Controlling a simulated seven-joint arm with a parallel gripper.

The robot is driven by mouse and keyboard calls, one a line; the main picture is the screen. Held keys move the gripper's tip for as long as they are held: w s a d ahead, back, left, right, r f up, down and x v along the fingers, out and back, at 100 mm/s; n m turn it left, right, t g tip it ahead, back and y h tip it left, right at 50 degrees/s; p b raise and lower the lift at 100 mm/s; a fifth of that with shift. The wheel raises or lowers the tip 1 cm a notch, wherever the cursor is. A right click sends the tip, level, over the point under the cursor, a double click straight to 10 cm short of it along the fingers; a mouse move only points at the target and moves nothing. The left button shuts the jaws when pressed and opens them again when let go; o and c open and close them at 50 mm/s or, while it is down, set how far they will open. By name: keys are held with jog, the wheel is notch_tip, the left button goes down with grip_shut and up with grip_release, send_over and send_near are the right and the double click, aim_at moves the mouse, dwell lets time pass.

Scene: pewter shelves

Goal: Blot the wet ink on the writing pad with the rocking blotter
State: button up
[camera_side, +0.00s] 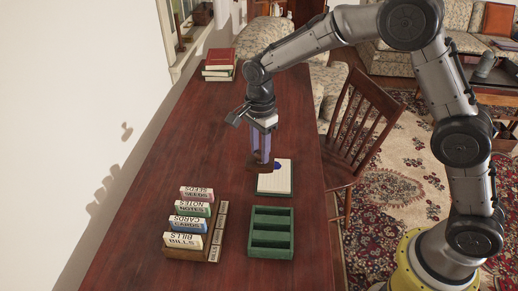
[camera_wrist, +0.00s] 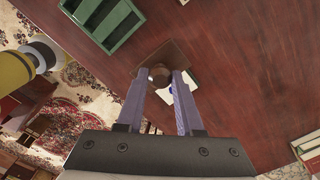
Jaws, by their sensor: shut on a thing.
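My gripper (camera_side: 263,156) points down over the desk, its two fingers shut on the round knob of the brown wooden rocking blotter (camera_side: 254,163). In the wrist view the blotter (camera_wrist: 181,52) shows beyond the fingertips, with its knob (camera_wrist: 159,76) between them. The white writing pad (camera_side: 273,186) lies on the desk under and beside the blotter, which overlaps its far left part in the side view. I cannot tell whether the blotter touches the pad.
A green compartment tray (camera_side: 271,210) sits in front of the pad. A wooden rack (camera_side: 217,238) with several labelled card blocks stands to its left. Stacked books (camera_side: 219,68) lie at the far end of the desk (camera_side: 180,145). A wooden chair (camera_side: 358,125) stands at the right edge.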

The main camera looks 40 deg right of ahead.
grip_shut()
jog(key=shift+w+r+n, duration=0.1)
jog(key=shift+w+n, duration=0.3)
jog(key=shift+w, duration=0.1)
jog(key=w+d+f, duration=0.2)
jog(key=d, duration=0.4)
jog(key=w+d+f, duration=0.2)
jog(key=w+d, duration=0.1)
jog(key=d, duration=0.2)
jog(key=shift+m, duration=0.4)
jog(key=shift+s+d+f, duration=0.1)
jog(key=shift+f, duration=1.45)
jog(key=shift+s+d+f, duration=0.1)
jog(key=shift+f, duration=1.45)
jog(key=shift+f, duration=0.55)
jog(key=shift+r, duration=0.1)
notch_tip(320, 180, up, 7)
